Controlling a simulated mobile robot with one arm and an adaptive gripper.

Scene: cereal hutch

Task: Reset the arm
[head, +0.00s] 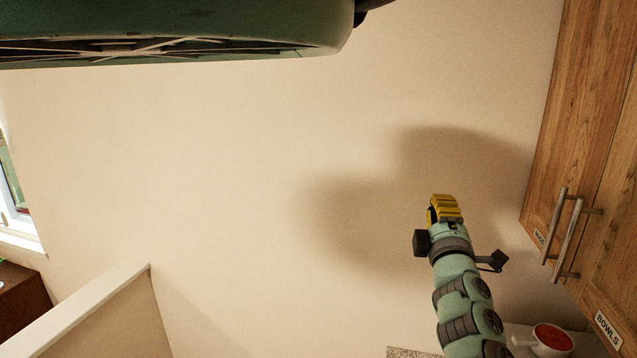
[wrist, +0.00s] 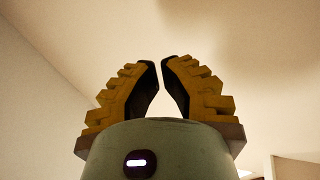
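My gripper (head: 444,209) shows in the head view at the end of my raised green arm, right of centre, in front of the bare beige wall. In the wrist view my gripper (wrist: 161,75) points toward a plain pale surface. Its two yellow and black fingers lean toward each other, with a narrow gap between their tips. Nothing is visible between the fingers.
Wooden cabinet doors (head: 571,130) with metal handles and a "BOWLS" label stand at the right. A white-topped half wall (head: 85,305) is at lower left. The wall area between is clear.

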